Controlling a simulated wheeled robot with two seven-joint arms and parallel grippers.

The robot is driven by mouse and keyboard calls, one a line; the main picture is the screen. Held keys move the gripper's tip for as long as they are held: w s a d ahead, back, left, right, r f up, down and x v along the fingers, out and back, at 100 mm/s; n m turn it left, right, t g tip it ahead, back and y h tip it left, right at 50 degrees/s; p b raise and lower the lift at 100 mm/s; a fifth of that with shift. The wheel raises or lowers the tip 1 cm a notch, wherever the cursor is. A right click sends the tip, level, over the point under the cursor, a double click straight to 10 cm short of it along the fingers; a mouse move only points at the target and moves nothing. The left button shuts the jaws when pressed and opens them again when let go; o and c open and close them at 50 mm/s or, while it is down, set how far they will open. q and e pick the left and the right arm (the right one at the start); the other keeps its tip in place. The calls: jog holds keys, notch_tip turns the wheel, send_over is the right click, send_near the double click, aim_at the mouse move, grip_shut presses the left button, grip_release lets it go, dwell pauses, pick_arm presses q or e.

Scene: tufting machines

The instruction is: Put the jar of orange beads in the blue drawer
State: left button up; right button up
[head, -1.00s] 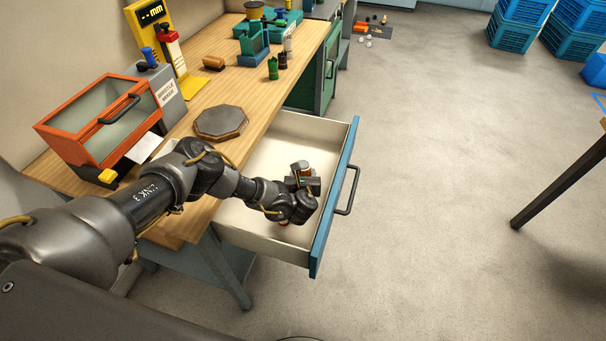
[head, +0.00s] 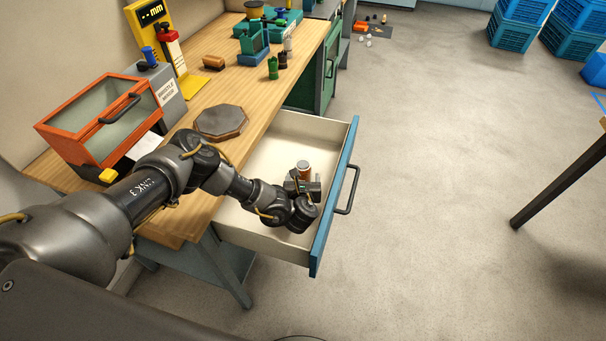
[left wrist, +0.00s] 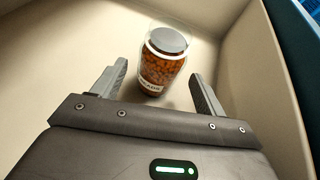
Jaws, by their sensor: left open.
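The jar of orange beads (head: 304,169) stands upright inside the open blue drawer (head: 335,195). In the left wrist view the jar (left wrist: 163,62) has a dark lid, clear walls and a white label. My left gripper (head: 303,183) is low inside the drawer, beside the jar. In the left wrist view its two fingers (left wrist: 158,88) are spread wide, with gaps between them and the jar, which stands just beyond the fingertips. My right gripper is not in view.
The wooden bench (head: 230,91) above the drawer carries an orange-framed clear box (head: 105,120), an octagonal plate (head: 220,122) and a yellow gauge (head: 158,40). A table leg (head: 560,180) stands at the right. The floor between is clear.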

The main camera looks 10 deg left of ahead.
aim_at(303, 178)
pick_arm(q)
jog(key=shift+v, duration=1.9)
